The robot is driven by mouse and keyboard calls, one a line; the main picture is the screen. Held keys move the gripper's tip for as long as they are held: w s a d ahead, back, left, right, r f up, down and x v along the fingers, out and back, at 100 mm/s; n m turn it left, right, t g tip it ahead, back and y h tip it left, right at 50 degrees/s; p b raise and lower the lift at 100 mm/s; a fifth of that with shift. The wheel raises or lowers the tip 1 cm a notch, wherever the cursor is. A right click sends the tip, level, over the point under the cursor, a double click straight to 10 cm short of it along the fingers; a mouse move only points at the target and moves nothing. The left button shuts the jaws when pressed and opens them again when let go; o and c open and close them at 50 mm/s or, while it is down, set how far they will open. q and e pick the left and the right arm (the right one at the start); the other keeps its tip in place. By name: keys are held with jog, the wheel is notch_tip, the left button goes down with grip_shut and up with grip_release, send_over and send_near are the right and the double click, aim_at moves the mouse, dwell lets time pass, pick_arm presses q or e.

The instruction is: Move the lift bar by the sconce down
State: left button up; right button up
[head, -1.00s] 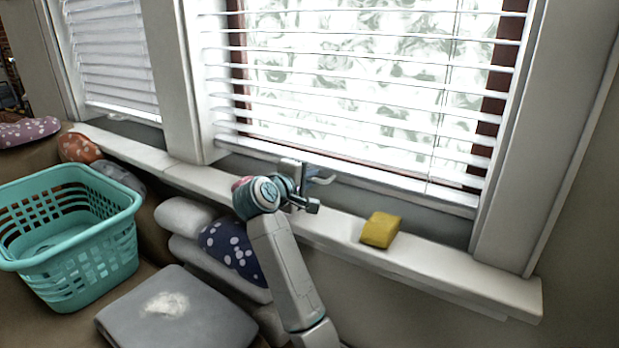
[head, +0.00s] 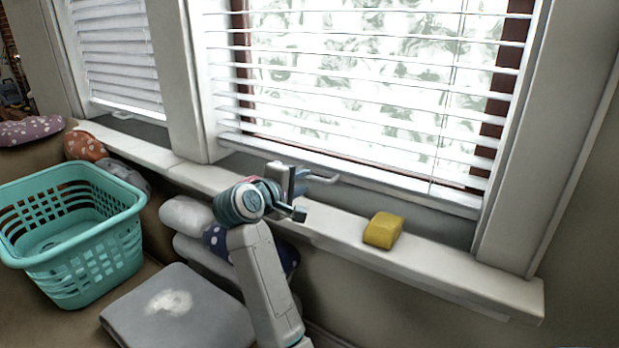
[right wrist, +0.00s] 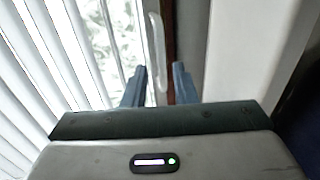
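A pale, slim bar (right wrist: 157,50), which looks like the lift bar, shows beside the window blind in the right wrist view. In the head view a light grey bar (head: 325,179) sticks out to the right of my right gripper, low in front of the large window; it seems to be the same bar. My right gripper (right wrist: 160,82) is open, with one blue-grey finger on each side of the bar's near end. I cannot tell whether they touch it. In the head view my right gripper (head: 299,190) hovers above the sill. My left gripper and the sconce are out of view.
A yellow block (head: 383,230) sits on the white sill (head: 440,273), right of my arm. A teal basket (head: 95,255) stands at left. A grey cushion (head: 180,305) and several pillows lie below the sill. Slatted blinds (head: 370,85) cover the large window.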

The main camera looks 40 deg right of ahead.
jog(key=shift+v, duration=2.55)
jog(key=shift+c, duration=0.3)
